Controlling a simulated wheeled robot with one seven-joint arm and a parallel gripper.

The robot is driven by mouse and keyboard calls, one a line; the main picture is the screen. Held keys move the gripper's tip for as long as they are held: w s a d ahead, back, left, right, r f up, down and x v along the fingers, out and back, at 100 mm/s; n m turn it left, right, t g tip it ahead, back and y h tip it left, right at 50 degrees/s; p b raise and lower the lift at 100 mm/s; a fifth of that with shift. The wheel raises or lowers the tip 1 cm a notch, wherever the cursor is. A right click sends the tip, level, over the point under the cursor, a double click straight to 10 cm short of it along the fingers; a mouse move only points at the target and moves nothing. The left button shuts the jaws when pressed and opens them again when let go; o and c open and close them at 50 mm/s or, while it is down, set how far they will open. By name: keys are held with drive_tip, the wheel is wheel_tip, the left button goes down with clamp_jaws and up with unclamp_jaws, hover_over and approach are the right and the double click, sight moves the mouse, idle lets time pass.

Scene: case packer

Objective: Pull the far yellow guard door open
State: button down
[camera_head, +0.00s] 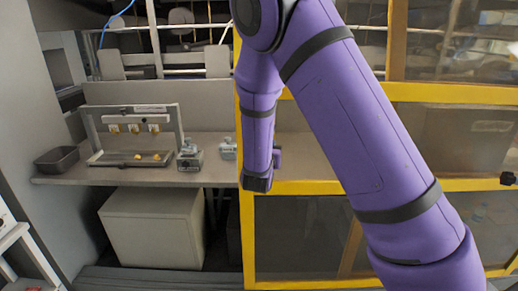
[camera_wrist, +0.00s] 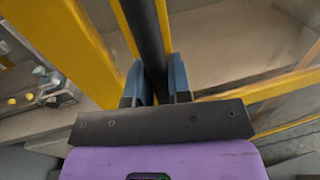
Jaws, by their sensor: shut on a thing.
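The yellow-framed guard door (camera_head: 249,235) with see-through panels stands in the middle and right of the head view, largely behind my purple arm. Its frame also shows in the wrist view (camera_wrist: 82,50). A black upright bar handle (camera_wrist: 146,30) runs beside the yellow frame in the wrist view. My gripper (camera_wrist: 157,82) has its two blue-grey fingers on either side of this bar and is shut on it. In the head view my arm hides the handle and the fingertips. I cannot tell whether the door has moved from its closed place.
Left of the yellow frame, the bay is open, with a grey bench (camera_head: 110,178) holding a dark tray (camera_head: 57,160), a rack with yellow parts (camera_head: 135,135) and small metal fixtures (camera_head: 190,156). A pale box (camera_head: 153,228) stands beneath. A black knob (camera_head: 508,179) is at far right.

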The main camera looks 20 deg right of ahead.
drive_tip(key=shift+s+d, duration=0.1)
drive_tip(key=shift+d, duration=0.1)
drive_tip(key=c, duration=1.1)
unclamp_jaws()
drive_tip(key=v, duration=1)
drive_tip(key=shift+s+a, duration=0.3)
